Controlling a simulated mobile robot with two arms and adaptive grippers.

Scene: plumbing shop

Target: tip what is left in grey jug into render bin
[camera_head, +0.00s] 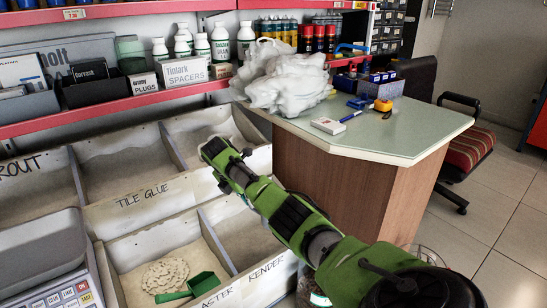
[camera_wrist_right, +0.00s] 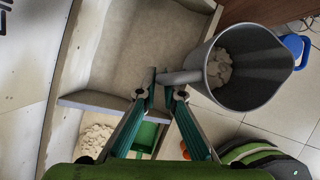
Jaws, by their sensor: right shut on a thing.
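The grey jug (camera_wrist_right: 238,88) is in the right wrist view, with its mouth toward the camera and looking roughly upright. A small heap of pale lumps (camera_wrist_right: 219,66) lies inside it. My right gripper (camera_wrist_right: 166,92) is shut on its handle. The jug is mostly or wholly hidden behind my right arm in the head view. My left gripper is out of view.
The plaster bin (camera_head: 122,258) beside it holds a pale pile (camera_head: 165,273) and a green scoop (camera_head: 192,288). The tile glue bin (camera_head: 128,172) lies behind. A glass-topped counter (camera_head: 400,130) with plastic bags (camera_head: 285,80) stands at right. Shelves with bottles line the back.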

